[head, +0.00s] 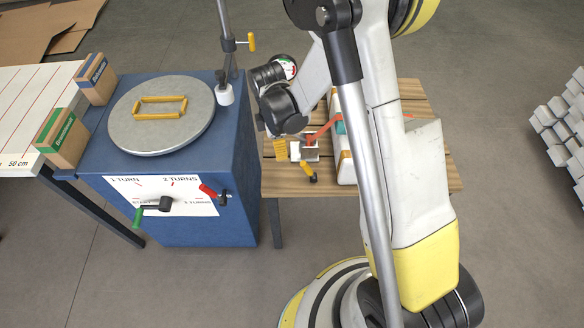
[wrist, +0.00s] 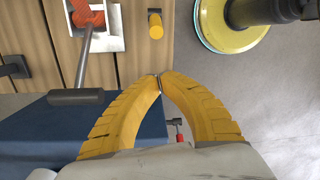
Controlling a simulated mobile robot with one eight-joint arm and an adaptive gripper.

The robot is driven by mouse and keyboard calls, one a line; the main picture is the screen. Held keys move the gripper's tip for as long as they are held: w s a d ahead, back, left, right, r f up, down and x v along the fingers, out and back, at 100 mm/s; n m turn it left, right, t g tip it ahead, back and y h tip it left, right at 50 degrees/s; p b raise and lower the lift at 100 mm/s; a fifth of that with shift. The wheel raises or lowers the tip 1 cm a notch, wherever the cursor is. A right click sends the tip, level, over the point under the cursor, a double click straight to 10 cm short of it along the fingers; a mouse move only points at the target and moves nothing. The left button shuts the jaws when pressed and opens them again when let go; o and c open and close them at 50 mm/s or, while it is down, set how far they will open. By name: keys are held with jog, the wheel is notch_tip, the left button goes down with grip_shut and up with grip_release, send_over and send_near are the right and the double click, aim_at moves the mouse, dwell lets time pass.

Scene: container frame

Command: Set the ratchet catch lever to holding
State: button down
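My gripper's yellow fingers meet at their tips in the wrist view (wrist: 160,77), with nothing seen between the tips; in the head view my gripper (head: 281,150) is beside the blue cabinet's right edge. A lever with a red hub (wrist: 87,18), grey rod and dark grip (wrist: 75,97) sits in a white bracket, left of my fingertips. The bracket (head: 307,153) shows on the wooden table in the head view. A red-handled lever (head: 208,191) is on the cabinet's front panel; its red handle (wrist: 180,136) shows between my fingers. No label tells which is the ratchet catch.
The blue cabinet (head: 238,150) carries a round grey lid (head: 150,130) with a yellow handle, and a crank with a green grip (head: 138,216). Two small boxes stand left. Open floor lies in front.

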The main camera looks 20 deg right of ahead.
aim_at(308, 171)
dwell(0.3)
jog(key=f+b, duration=0.1)
jog(key=f, duration=0.2)
jog(key=f+b, duration=0.2)
jog(key=f, duration=0.2)
jog(key=s+f+b, duration=0.1)
jog(key=f+b, duration=0.1)
jog(key=f, duration=0.1)
jog(key=shift+d+f, duration=0.3)
jog(key=shift+d, duration=0.05)
jog(key=d+r, duration=0.2)
jog(key=d, duration=0.1)
jog(key=shift+s+d+b, duration=0.2)
jog(key=shift+b, duration=0.1)
jog(key=shift+w+d+r, duration=0.1)
jog(key=shift+r, duration=0.05)
